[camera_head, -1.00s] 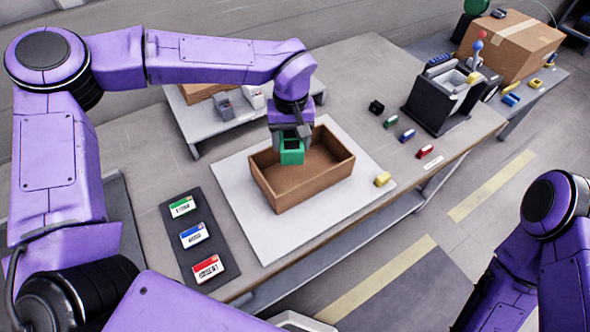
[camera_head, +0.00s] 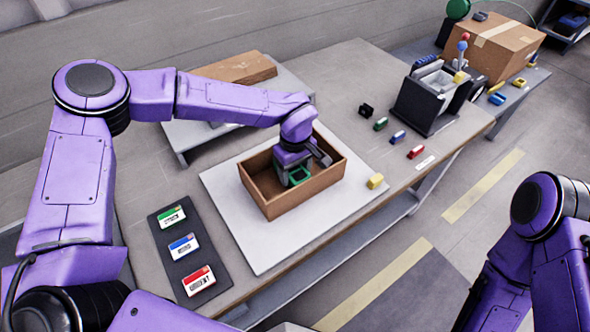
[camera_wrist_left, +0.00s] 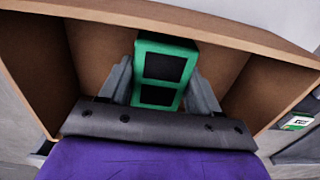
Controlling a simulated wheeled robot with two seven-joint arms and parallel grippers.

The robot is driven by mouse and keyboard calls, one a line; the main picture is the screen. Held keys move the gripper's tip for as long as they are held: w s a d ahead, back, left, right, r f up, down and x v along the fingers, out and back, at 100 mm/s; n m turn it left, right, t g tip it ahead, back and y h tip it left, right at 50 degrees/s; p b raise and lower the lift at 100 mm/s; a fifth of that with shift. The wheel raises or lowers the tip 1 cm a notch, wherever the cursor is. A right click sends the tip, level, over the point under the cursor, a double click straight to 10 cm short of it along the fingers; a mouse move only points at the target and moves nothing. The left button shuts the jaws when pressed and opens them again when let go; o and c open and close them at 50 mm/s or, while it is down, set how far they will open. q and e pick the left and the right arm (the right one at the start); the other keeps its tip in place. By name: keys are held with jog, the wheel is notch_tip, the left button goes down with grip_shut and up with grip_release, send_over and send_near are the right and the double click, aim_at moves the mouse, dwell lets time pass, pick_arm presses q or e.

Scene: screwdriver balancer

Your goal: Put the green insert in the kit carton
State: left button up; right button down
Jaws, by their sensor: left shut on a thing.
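The green insert (camera_head: 298,176) is a green frame with two dark square openings, seen clearly in the left wrist view (camera_wrist_left: 163,73). My left gripper (camera_head: 292,170) is shut on it, with one finger on each side. The kit carton (camera_head: 284,207) is an open brown box on a white mat (camera_head: 262,256). The insert and fingertips are inside the carton's walls, and the gripper partly covers the insert. Whether the insert touches the carton floor I cannot tell. My right arm shows at the right edge of the head view, but its gripper is out of view.
A dark board with green, blue and red labelled cards (camera_head: 184,247) lies left of the mat. A yellow block (camera_head: 375,181) sits by the mat's right corner. Small coloured blocks (camera_head: 397,137) and a black rack (camera_head: 425,108) stand farther right.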

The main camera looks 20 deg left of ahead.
aim_at(295, 171)
pick_arm(q)
jog(key=o, duration=1)
jog(key=shift+f, duration=0.1)
jog(key=shift+o, duration=0.2)
notch_tip(295, 171, up, 12)
jog(key=shift+r, duration=0.2)
jog(key=shift+s+f, duration=0.1)
